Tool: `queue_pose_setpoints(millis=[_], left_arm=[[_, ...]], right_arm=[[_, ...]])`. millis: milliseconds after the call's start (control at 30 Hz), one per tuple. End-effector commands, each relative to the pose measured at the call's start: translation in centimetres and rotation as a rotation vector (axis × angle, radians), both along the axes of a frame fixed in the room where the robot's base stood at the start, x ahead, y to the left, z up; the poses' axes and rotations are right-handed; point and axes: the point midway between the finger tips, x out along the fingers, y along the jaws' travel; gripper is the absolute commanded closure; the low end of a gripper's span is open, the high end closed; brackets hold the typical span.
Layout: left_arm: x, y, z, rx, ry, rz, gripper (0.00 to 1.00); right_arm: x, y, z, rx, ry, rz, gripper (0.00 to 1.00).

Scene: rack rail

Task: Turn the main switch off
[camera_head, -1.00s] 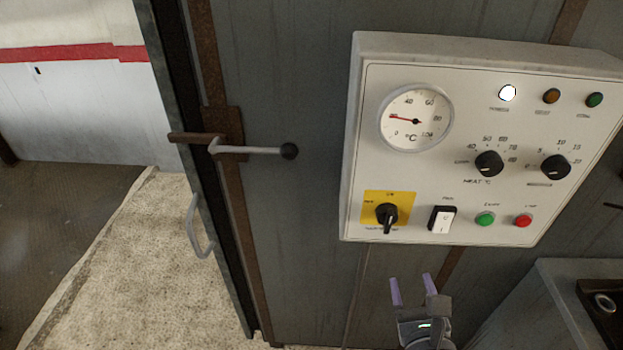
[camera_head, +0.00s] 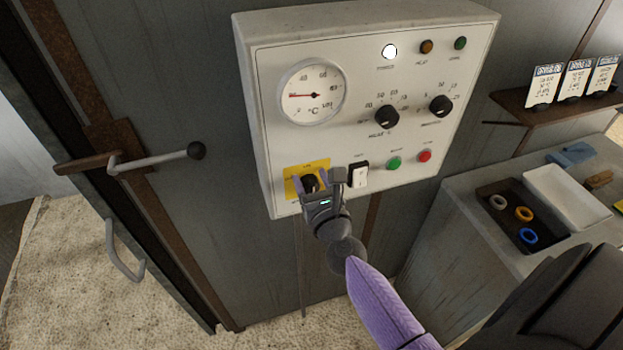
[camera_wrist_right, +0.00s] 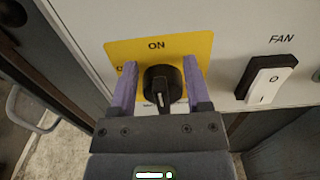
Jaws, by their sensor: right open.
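The main switch is a black rotary knob (camera_wrist_right: 160,85) on a yellow plate (camera_wrist_right: 157,47) marked ON at its top. In the head view the knob (camera_head: 310,183) sits at the lower left of the white control panel (camera_head: 262,110), partly hidden by my gripper. In the wrist view its pointer is aimed downward, away from the ON mark. My right gripper (camera_wrist_right: 160,92) is open, with one purple finger on each side of the knob. I cannot tell whether the fingers touch it. My left gripper is not in view.
A black-and-white FAN rocker switch (camera_wrist_right: 264,83) is just right of the knob. Green (camera_head: 394,163) and red (camera_head: 425,156) buttons follow. A door handle lever (camera_head: 155,160) juts out at left. A bench (camera_head: 470,225) with a tray of rings (camera_head: 505,232) stands at right.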

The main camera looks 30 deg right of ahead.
Motion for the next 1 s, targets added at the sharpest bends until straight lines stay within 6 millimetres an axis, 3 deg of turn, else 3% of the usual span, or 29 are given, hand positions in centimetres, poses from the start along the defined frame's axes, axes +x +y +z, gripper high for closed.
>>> queue_pose_setpoints(millis=[67,367,767,1000], left_arm=[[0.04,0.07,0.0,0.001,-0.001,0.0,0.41],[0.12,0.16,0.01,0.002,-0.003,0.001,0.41],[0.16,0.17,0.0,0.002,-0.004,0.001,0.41],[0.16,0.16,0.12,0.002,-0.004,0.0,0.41]], right_arm=[[-0.02,0.0,0.0,0.0,0.0,0.0,0.38],[-0.04,0.01,-0.01,-0.001,0.0,0.0,0.99],[-0.11,0.1,-0.28,-0.011,0.01,0.002,1.0],[-0.09,0.38,-0.43,-0.105,0.037,0.003,1.0]])
